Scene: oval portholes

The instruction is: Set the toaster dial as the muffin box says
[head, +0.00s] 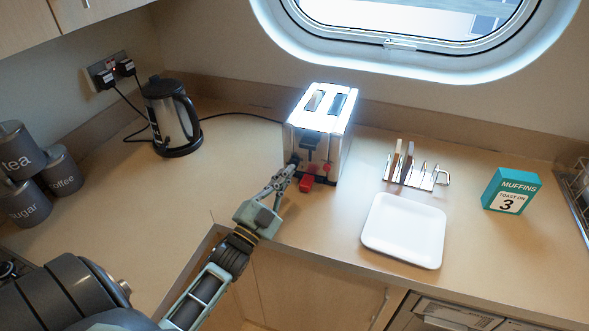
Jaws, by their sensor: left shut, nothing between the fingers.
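The silver toaster (342,138) stands on the counter below the porthole, its front face turned towards me. Its dial is hard to make out behind my fingers at the lower left of the front. A red part (307,183) sticks out low on the front. My left gripper (291,168) is shut and empty, its tips at the toaster's lower left front; I cannot tell whether they touch it. My right gripper is not in view.
A white square plate (404,231) lies near the front edge. A toast rack (416,172) holding slices stands behind it. A kettle (171,117) and grey canisters (24,204) are at the left.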

